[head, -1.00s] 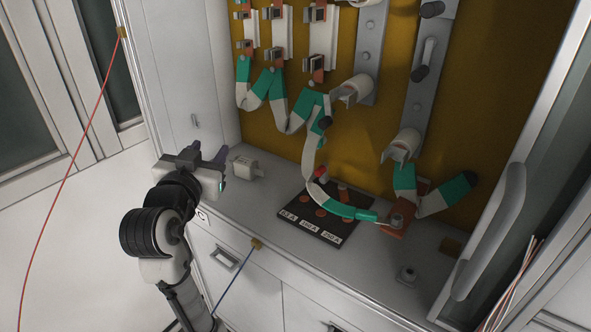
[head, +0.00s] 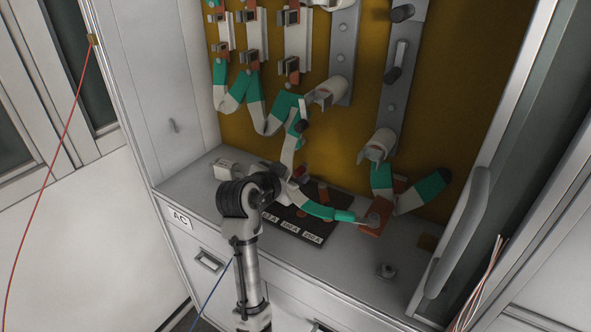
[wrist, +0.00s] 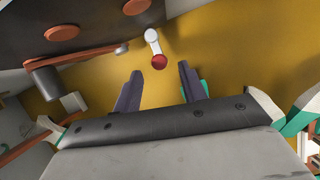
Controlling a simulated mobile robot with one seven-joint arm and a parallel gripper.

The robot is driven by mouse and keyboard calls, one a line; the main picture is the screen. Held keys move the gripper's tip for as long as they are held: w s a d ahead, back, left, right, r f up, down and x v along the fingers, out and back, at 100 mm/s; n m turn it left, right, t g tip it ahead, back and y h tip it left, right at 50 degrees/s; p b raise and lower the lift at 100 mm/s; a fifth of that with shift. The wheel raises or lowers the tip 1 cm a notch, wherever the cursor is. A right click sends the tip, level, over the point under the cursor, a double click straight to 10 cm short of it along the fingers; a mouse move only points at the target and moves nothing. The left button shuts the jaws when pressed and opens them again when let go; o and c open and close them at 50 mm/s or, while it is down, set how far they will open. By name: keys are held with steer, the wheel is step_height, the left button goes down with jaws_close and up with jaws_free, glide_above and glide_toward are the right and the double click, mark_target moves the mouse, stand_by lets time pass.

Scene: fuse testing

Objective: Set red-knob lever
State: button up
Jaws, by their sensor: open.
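The lever (wrist: 152,40) has a short white arm and a round red knob (wrist: 159,62). In the wrist view it stands just ahead of my gripper (wrist: 159,73). The gripper's two dark fingers are apart, and the knob shows in line with the gap between their tips. No contact can be made out. In the head view my gripper (head: 284,176) is over the dark labelled board (head: 322,238) on the counter. My arm and gripper hide most of the lever there.
Green-and-white bars (head: 318,210) run close by, down to a copper block (head: 375,217) at right. A white block (head: 226,169) stands at left on the counter. The cabinet's yellow back wall (head: 345,150) is behind.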

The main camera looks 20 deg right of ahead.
steer(key=shift+x, duration=1.3)
jaws_close()
steer(key=shift+a+p, duration=0.1)
steer(key=shift+p, duration=0.25)
steer(key=shift+w+a+r+n+g+h+p, duration=0.1)
steer(key=shift+w+a+n+g+h+p, duration=0.25)
steer(key=shift+n+p, duration=0.25)
steer(key=shift+w+a+n+g+p, duration=0.15)
steer(key=shift+w+n+g+p, duration=0.15)
steer(key=shift+n+g+p, duration=0.25)
steer(key=shift+w+a+f+n+g+h+p, duration=0.3)
steer(key=shift+n+h, duration=0.25)
steer(key=shift+n, duration=0.35)
steer(key=shift+w+a+f+n+g+h+p, duration=0.2)
steer(key=shift+w+f+n+g+h, duration=0.25)
steer(key=shift+n, duration=0.4)
